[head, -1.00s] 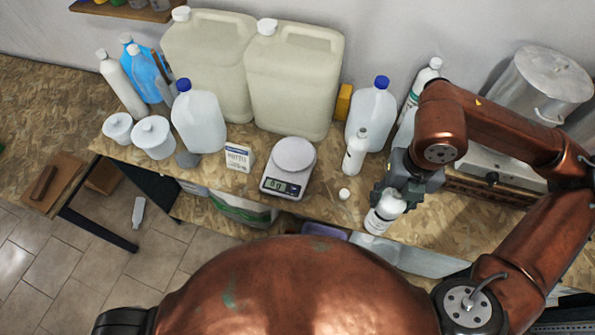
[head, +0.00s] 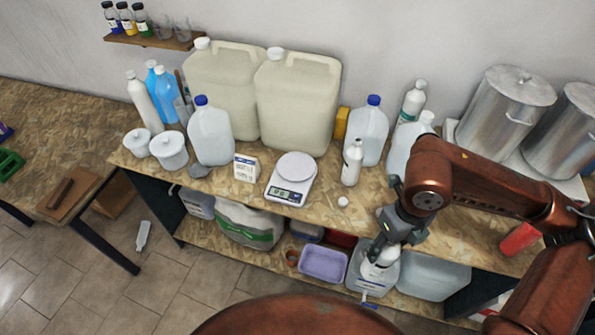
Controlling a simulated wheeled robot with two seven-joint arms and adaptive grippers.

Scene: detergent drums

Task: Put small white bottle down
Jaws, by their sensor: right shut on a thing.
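My right gripper (head: 377,250) reaches down from the right and is shut on a small white bottle (head: 380,270). The bottle's upper part is partly hidden by the fingers. It appears at the bench's front edge, over the lower shelf in the picture; I cannot tell whether it touches anything. Another white bottle (head: 352,163) with a white cap stands upright on the bench (head: 430,225), left of the gripper. My left gripper is not in view.
A kitchen scale (head: 291,180) and a small white cap (head: 343,202) lie left of the gripper. Large canisters (head: 297,105) and jugs stand behind. A red object (head: 519,238) lies at the right. A purple tub (head: 324,263) is on the lower shelf. The bench around the cap is clear.

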